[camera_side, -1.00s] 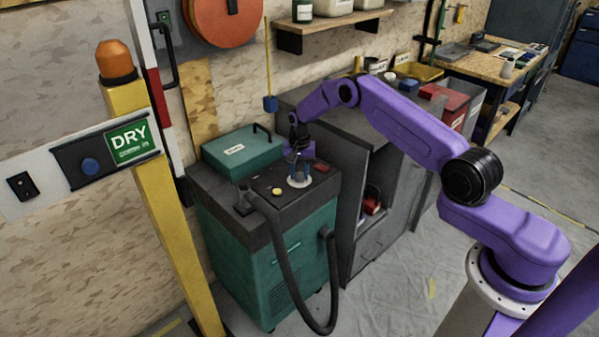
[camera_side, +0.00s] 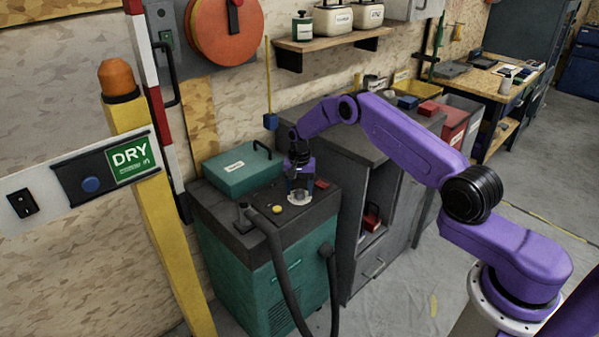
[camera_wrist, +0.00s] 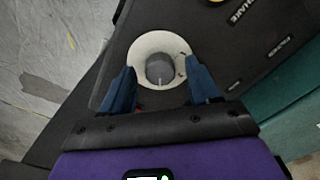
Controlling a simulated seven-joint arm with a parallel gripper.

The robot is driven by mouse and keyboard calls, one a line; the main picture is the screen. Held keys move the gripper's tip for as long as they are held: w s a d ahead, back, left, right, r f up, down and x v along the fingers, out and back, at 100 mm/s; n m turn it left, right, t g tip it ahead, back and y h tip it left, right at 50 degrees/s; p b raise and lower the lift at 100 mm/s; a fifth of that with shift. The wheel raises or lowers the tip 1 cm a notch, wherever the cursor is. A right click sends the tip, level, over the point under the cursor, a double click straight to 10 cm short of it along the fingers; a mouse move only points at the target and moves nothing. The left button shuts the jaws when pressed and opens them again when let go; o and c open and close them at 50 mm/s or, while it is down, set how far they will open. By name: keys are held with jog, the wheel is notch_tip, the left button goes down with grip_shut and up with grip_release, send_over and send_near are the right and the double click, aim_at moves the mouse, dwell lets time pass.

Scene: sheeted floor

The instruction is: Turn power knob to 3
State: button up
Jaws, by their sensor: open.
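The power knob (camera_wrist: 160,69) is a small grey round knob with a pale mark, in the middle of a white dial plate (camera_wrist: 142,45) on the dark top panel. In the wrist view my gripper (camera_wrist: 160,84) is open, with one blue finger on each side of the knob and a gap to it on both sides. In the side view my gripper (camera_side: 299,190) points down over the white dial plate (camera_side: 299,200), and its fingers hide the knob. The dial's numbers are too small to read.
The dial is on a dark-topped green machine (camera_side: 265,280) with a yellow button (camera_side: 278,210), a black hose (camera_side: 272,245) and a teal case (camera_side: 240,168). A grey cabinet (camera_side: 345,195) stands close on the right. A yellow post (camera_side: 160,210) stands at the left.

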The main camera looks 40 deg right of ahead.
aim_at(299, 192)
notch_tip(299, 192, up, 17)
dwell(0.4)
jog(key=shift+a, duration=0.1)
jog(key=s+a+r+n, duration=0.5)
jog(key=s+a+n, duration=0.1)
jog(key=s+a, duration=0.35)
jog(key=s+a+r+n, duration=0.5)
jog(key=s+a, duration=0.4)
jog(key=s, duration=0.1)
jog(key=s+d+n, duration=0.2)
jog(key=s+n, duration=0.3)
jog(key=s, duration=0.8)
jog(key=s+d+n, duration=0.3)
jog(key=s+n, duration=0.3)
jog(key=s, duration=0.8)
jog(key=shift+s+d+f, duration=0.15)
jog(key=shift+s+f, duration=0.15)
jog(key=shift+f, duration=0.05)
